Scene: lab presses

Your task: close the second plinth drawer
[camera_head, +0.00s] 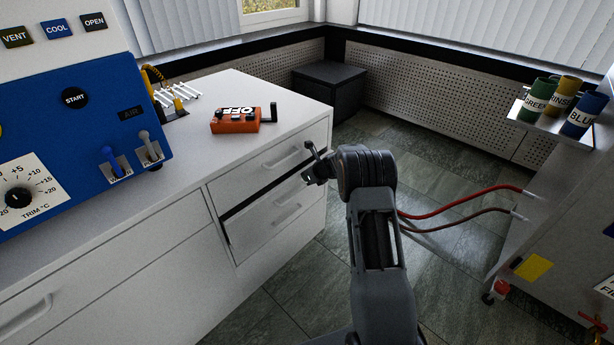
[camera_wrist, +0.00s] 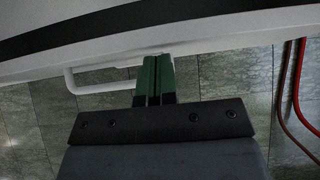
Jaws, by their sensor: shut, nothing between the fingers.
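The second plinth drawer (camera_head: 268,218) is the lower white drawer at the right end of the white bench. It stands slightly out, with a dark gap along its top and left edges; its bar handle (camera_head: 287,213) faces the aisle. The upper drawer (camera_head: 265,168) above it looks flush. My gripper (camera_head: 313,168) is shut and empty near the right end of the gap. In the wrist view its green fingers (camera_wrist: 155,75) meet side by side and overlap the white drawer front (camera_wrist: 200,38), left of which a white handle (camera_wrist: 85,85) shows. Whether they touch the front is unclear.
An orange box with a crank (camera_head: 237,120) sits on the bench top, beside the blue control panel (camera_head: 80,120). Red and brown hoses (camera_head: 460,208) run to a cabinet at the right. Labelled canisters (camera_head: 560,100) stand on a shelf. The tiled floor (camera_head: 435,170) between is mostly clear.

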